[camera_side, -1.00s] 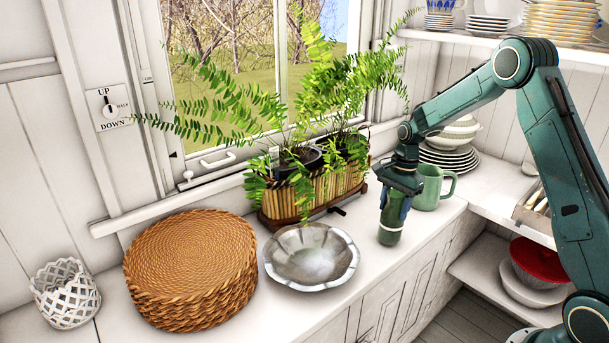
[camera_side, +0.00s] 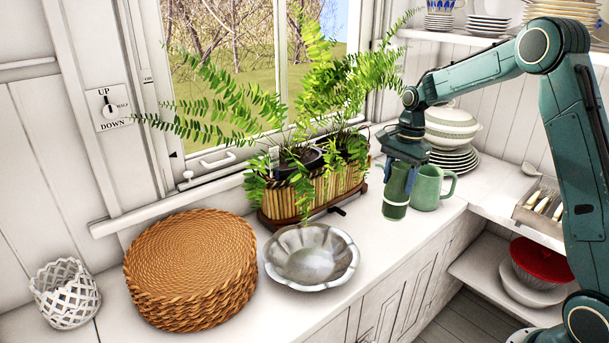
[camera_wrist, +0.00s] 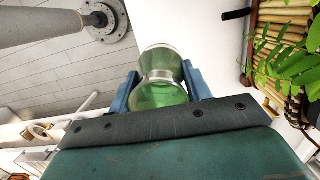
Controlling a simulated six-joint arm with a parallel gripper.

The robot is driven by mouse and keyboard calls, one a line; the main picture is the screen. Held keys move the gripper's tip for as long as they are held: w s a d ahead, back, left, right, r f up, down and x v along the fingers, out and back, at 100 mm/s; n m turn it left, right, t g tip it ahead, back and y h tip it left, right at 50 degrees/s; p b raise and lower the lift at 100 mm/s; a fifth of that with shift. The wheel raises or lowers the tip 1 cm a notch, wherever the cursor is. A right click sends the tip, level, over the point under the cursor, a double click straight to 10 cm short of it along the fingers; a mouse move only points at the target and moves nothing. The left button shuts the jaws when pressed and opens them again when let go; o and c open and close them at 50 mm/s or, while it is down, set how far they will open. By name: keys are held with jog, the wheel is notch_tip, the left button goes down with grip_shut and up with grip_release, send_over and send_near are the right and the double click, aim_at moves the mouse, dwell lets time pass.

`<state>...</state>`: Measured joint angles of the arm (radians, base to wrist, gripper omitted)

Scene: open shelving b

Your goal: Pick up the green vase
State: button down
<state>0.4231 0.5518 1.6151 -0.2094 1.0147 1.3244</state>
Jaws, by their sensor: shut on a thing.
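The green vase (camera_side: 396,197) is a small dark green glass vessel with a pale band near its base. In the side view it hangs upright below my gripper (camera_side: 400,168), apparently clear of the white counter. The wrist view shows the vase (camera_wrist: 160,92) between the two blue fingers of my gripper (camera_wrist: 162,84), which are shut on it from both sides. The upper part of the vase is partly hidden by the gripper in the side view.
A green mug (camera_side: 430,187) stands close by to the right. A fern planter (camera_side: 290,200) is behind left. A silver bowl (camera_side: 311,257) and a wicker stack (camera_side: 190,265) stand further left on the counter (camera_side: 385,250). A tureen (camera_side: 452,130) on plates stands behind.

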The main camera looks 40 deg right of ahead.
notch_tip(320, 180, up, 11)
jog(key=shift+f, duration=0.2)
dwell(0.7)
jog(key=shift+r, duration=0.1)
jog(key=shift+w, duration=0.1)
dwell(0.7)
